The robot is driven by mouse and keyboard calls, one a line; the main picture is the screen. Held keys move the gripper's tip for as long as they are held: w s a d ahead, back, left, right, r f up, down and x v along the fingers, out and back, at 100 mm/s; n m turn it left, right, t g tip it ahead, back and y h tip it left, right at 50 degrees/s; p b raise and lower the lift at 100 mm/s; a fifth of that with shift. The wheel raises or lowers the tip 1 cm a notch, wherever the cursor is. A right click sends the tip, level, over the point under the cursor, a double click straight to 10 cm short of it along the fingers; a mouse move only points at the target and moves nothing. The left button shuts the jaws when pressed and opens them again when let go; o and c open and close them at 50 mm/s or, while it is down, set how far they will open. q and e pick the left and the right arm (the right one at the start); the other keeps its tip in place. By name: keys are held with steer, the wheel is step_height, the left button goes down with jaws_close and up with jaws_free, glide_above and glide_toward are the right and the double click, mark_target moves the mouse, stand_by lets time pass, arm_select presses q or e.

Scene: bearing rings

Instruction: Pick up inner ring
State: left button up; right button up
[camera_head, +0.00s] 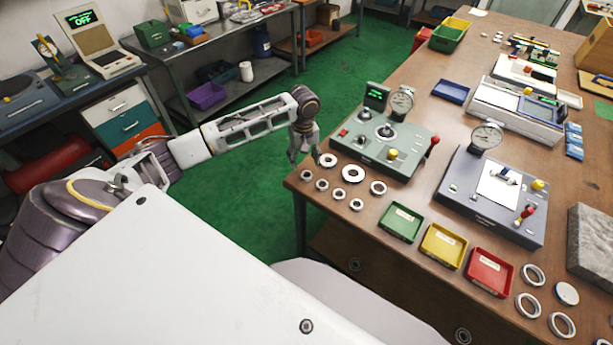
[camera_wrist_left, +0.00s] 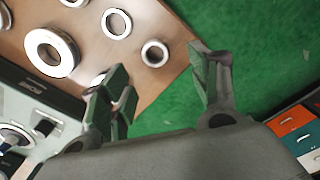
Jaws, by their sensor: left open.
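Several steel rings of different sizes lie flat at the near left corner of the brown table. They include a small ring (camera_head: 307,175), a wide thick ring (camera_head: 353,174) and another ring (camera_head: 378,187); I cannot tell for certain which are inner rings. My left gripper (camera_head: 303,153) hangs fingers down just off the table's left edge, beside the rings. In the left wrist view its fingers (camera_wrist_left: 160,85) are apart with nothing between them. A small ring (camera_wrist_left: 155,53) and a thick ring (camera_wrist_left: 52,52) show past them; another ring is partly hidden by one finger. My right gripper is not in view.
A grey-green gauge device (camera_head: 385,140) stands behind the rings. Green (camera_head: 401,222), yellow (camera_head: 443,246) and red (camera_head: 489,272) trays line the front edge. Larger rings (camera_head: 561,325) lie at the right. Green floor is open left of the table.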

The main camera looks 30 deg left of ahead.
mark_target(306, 177)
arm_select(q)
steer(key=shift+f, duration=1.1)
steer(key=shift+w+d+f, duration=0.1)
steer(key=shift+d+f, duration=0.05)
steer(key=shift+f, duration=1.15)
steer(key=shift+w+d+f, duration=0.1)
steer(key=shift+d+f, duration=0.05)
steer(key=shift+f, duration=1.15)
steer(key=c, duration=1.1)
steer(key=shift+r, duration=5.05)
